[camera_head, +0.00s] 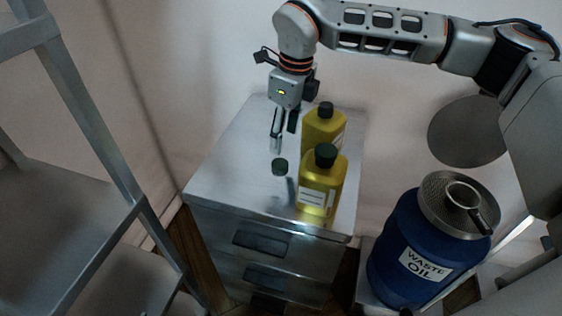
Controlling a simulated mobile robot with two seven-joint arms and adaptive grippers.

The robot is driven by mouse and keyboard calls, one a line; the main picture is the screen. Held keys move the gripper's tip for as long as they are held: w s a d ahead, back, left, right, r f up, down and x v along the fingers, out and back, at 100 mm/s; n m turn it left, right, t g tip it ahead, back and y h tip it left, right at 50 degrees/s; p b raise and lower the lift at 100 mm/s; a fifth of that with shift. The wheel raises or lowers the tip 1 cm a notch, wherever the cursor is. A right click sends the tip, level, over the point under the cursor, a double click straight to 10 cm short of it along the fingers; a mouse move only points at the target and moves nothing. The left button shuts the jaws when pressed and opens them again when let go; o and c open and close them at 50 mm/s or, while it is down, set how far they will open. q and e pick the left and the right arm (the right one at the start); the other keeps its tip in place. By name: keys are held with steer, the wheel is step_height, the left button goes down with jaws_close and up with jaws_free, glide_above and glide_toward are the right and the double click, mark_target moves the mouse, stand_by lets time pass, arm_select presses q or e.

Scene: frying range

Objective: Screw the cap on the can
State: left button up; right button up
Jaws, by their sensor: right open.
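A small dark green cap (280,167) sits by itself on the metal cabinet top, left of the front yellow can. The front yellow can (318,196) stands upright near the cabinet's front right, with a white label and a dark green top (326,155). A second yellow can (320,128) stands upright behind it, partly hidden, also with a dark top (325,109). My right gripper (284,140) points down, open and empty, above and behind the loose cap, left of the rear can. It appears apart from both. My left gripper is not in view.
The metal cabinet (225,175) has free room on its left side and drawers in front. A blue waste oil drum (395,245) with a perforated metal lid (435,215) stands to the right. A grey metal frame (90,125) fills the left. A wall stands behind.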

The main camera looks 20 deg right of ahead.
mark_target(280, 163)
steer(key=shift+w+a+f, duration=0.1)
steer(key=shift+f, duration=1.2)
steer(key=shift+f, duration=0.1)
steer(key=shift+a+f, duration=0.1)
steer(key=shift+f, duration=0.25)
steer(key=shift+a+f+p, duration=0.15)
steer(key=shift+f+p, duration=0.05)
steer(key=shift+f, duration=0.9)
steer(key=shift+a+f+p, duration=0.1)
steer(key=shift+f+p, duration=0.05)
steer(key=shift+f, duration=0.9)
steer(key=c, duration=0.8)
